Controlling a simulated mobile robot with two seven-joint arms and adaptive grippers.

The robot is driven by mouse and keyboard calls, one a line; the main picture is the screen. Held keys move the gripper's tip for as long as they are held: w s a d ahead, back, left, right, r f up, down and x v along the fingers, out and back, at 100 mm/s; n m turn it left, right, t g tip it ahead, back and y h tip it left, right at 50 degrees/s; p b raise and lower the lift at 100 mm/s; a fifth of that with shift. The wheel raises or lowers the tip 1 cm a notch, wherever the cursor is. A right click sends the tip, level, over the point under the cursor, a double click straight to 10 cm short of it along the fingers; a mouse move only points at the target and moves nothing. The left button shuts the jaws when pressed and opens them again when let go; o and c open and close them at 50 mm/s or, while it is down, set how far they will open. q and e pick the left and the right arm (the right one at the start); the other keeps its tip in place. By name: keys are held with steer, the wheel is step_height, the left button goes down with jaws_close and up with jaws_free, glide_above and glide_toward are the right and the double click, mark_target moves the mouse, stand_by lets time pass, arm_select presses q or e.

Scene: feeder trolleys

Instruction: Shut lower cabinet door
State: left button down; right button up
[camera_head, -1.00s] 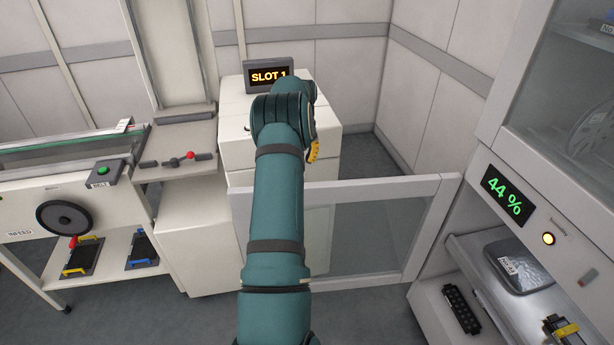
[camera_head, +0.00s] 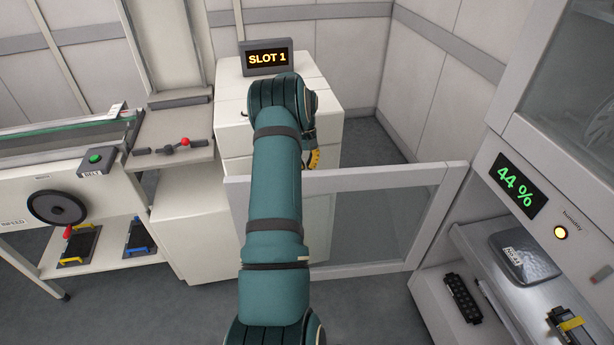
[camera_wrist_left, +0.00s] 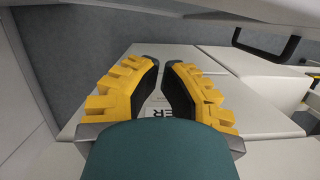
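The lower cabinet door is a glass panel in a white frame (camera_head: 400,180). It stands open, reaching out to the left from the white cabinet (camera_head: 494,222) on the right. My teal left arm crosses in front of the door's left part and hides some of it. My left gripper (camera_head: 314,158) is mostly hidden behind the wrist, with a yellow finger showing just above the door's top rail. In the left wrist view the left gripper (camera_wrist_left: 162,66) has two yellow fingers with dark pads, a narrow gap between them and nothing held. My right gripper is out of view.
A white drawer unit (camera_head: 235,135) with a "SLOT 1" sign (camera_head: 266,58) stands behind the door. A feeder bench (camera_head: 100,185) is at left. Grey floor is clear below the door.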

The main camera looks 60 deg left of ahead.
arm_select(q)
steer(key=shift+s+d+f, duration=0.1)
steer(key=shift+s+d, duration=0.15)
steer(key=shift+d, duration=0.4)
steer(key=shift+s+d+f, duration=0.1)
steer(key=shift+s+d, duration=0.2)
steer(key=shift+d, duration=0.35)
steer(key=shift+s+d+f, duration=0.1)
steer(key=shift+s+d, duration=0.15)
steer(key=shift+d, duration=0.4)
steer(key=shift+d, duration=0.1)
